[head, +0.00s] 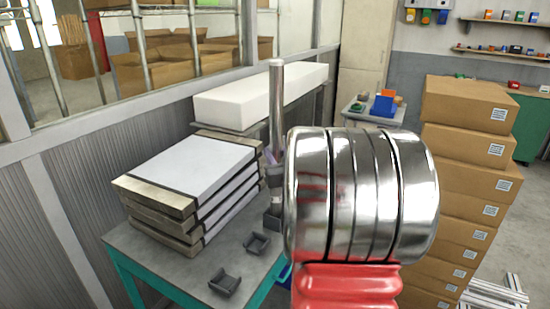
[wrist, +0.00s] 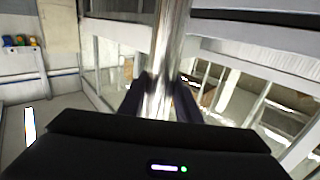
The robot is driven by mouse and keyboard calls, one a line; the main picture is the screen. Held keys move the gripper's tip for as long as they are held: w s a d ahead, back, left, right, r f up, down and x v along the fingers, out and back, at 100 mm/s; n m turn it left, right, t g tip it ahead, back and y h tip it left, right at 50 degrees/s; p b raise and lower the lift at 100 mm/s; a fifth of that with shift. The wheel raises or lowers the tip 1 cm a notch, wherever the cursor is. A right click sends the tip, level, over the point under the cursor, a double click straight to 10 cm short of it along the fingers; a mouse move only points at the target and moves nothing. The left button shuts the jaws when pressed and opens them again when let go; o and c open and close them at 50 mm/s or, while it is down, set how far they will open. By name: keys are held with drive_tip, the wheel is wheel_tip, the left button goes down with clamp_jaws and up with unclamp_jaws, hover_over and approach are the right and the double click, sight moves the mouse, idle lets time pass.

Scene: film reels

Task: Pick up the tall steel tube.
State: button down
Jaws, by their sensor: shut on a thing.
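The tall steel tube (head: 276,100) stands upright in the head view, by the right side of the table, its top rising above the white block behind. My gripper (head: 271,158) is shut around it, below its middle as far as it shows. In the wrist view the shiny tube (wrist: 167,45) runs up between my gripper's two dark fingers (wrist: 160,103), which press on it from both sides. The tube's lower end is partly hidden in the head view, so I cannot tell whether it touches the table.
A stack of white-topped slabs (head: 190,170) fills the table's (head: 172,258) left part. Small dark holders (head: 257,244) sit near its front. A long white block (head: 262,95) lies behind. Tall stacked cardboard boxes (head: 462,145) stand at the right. A windowed partition (head: 75,130) closes the left.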

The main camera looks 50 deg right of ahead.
sight(278, 99)
wheel_tip(278, 99, up, 18)
drive_tip(key=shift+f, duration=0.25)
idle(0.6)
